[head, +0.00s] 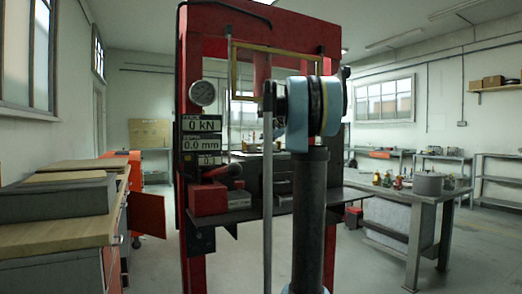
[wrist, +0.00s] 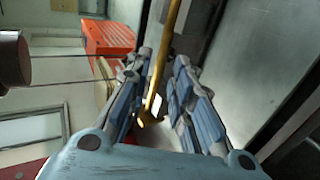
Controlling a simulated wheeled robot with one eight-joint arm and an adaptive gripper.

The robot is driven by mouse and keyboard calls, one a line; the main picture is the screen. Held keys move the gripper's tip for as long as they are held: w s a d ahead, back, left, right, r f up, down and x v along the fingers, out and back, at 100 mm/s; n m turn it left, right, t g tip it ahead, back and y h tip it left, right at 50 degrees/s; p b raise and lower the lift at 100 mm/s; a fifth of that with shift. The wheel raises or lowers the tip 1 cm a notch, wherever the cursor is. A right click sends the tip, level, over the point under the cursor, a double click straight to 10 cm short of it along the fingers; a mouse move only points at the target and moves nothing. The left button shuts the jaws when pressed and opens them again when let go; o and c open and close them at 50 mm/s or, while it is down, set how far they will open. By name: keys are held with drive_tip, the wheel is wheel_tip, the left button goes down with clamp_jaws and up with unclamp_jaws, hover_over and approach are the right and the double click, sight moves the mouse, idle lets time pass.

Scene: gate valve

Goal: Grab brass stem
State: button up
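In the wrist view, a long, shiny brass-coloured rod, which I take for the brass stem (wrist: 161,62), runs from the top edge down between my fingers. My gripper (wrist: 162,60) is open around it, with one blue-grey jointed finger on each side. A gap shows between the rod and the fingers, and I see no clear grip on it. The rod's lower end is near the palm and partly unclear. In the head view my own arm hides the gripper, and I cannot make out the stem for certain.
A red press frame (head: 192,120) with a gauge and a yellow guard frame (head: 234,75) stands close behind my arm. A grey bench (head: 425,192) with small brass and green items is at right. A wooden-topped workbench (head: 60,232) is at left. An orange cabinet (wrist: 108,37) shows beyond my fingers.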

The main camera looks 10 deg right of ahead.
drive_tip(key=shift+x, duration=2.35)
drive_tip(key=shift+s+a+f, duration=0.1)
drive_tip(key=shift+a+f, duration=0.05)
drive_tip(key=shift+a, duration=0.1)
clamp_jaws()
drive_tip(key=shift+r, duration=0.55)
drive_tip(key=shift+s+d+r, duration=0.1)
drive_tip(key=shift+s+r, duration=0.15)
drive_tip(key=s+d, duration=0.2)
drive_tip(key=s, duration=0.6)
drive_tip(key=s+d, duration=0.3)
drive_tip(key=s, duration=0.5)
drive_tip(key=shift+s+d, duration=0.2)
drive_tip(key=shift+s, duration=0.1)
